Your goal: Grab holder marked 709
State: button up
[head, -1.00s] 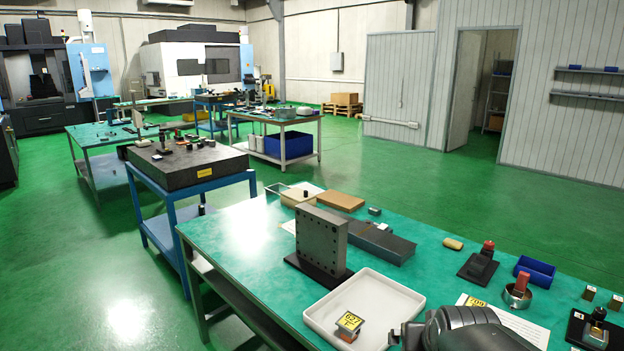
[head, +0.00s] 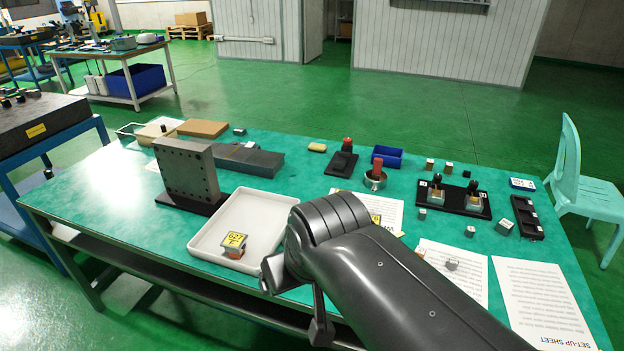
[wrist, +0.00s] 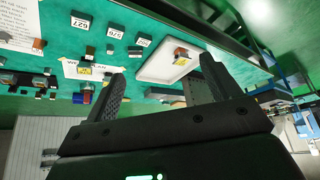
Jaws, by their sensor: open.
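A yellow tag (head: 376,218) shows beside my arm on a printed sheet in the head view, mostly hidden; its number cannot be read now. In the wrist view a yellow-tagged holder (wrist: 85,70) lies on white paper. Another yellow-tagged holder (head: 235,244) with an orange base, apparently marked 627, sits in the white tray (head: 205,245); it also shows in the wrist view (wrist: 181,56). My gripper (wrist: 160,88) is open and empty, its fingers wide apart above the table. My arm hides part of the table in the head view.
Dark blocks with white labels (wrist: 115,32) stand on the green table. A grey upright plate (head: 187,170) stands behind the tray. A black stand (head: 456,198), a blue bin (head: 387,156) and a red-topped tool in a ring (head: 376,177) stand beyond my arm. A chair (head: 583,185) is at right.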

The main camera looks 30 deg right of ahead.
jog(key=shift+w, duration=0.1)
jog(key=m+g+h, duration=0.2)
jog(key=m+h, duration=0.1)
jog(key=m, duration=0.6)
send_over(342, 194)
jog(key=s+a, duration=0.3)
notch_tip(342, 194, down, 18)
jog(key=x, duration=1.1)
jog(key=shift+d+r, duration=0.15)
jog(key=shift+d, duration=0.2)
